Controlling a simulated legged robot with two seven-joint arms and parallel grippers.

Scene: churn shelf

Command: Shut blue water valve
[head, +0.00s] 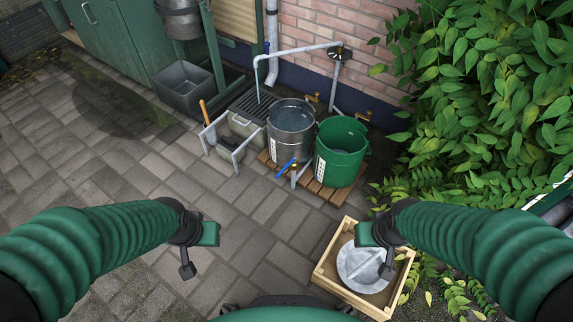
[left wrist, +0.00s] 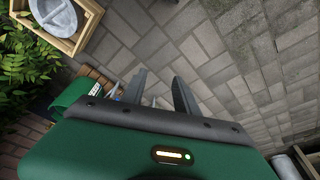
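A blue lever valve (head: 286,167) sits low in front of the metal churn (head: 292,128), beside a short grey pipe (head: 299,174). The lever is angled, with one end lower left. A grey pipe spout (head: 258,72) arches above, with a thin pale line below it that looks like water. My left gripper (head: 188,266) hangs in front of and to the left of the valve, well apart from it. Its two fingers stand apart and empty in the left wrist view (left wrist: 160,82). My right gripper (head: 386,266) hangs over the wooden crate; its finger opening is unclear.
A green bucket (head: 341,153) stands beside the churn on a wooden pallet (head: 330,192). A wooden crate (head: 323,277) holds a round grey lid (head: 362,267) at front right. A grey tub (head: 183,88) stands behind. Leafy plants crowd the right. Paving before the valve is clear.

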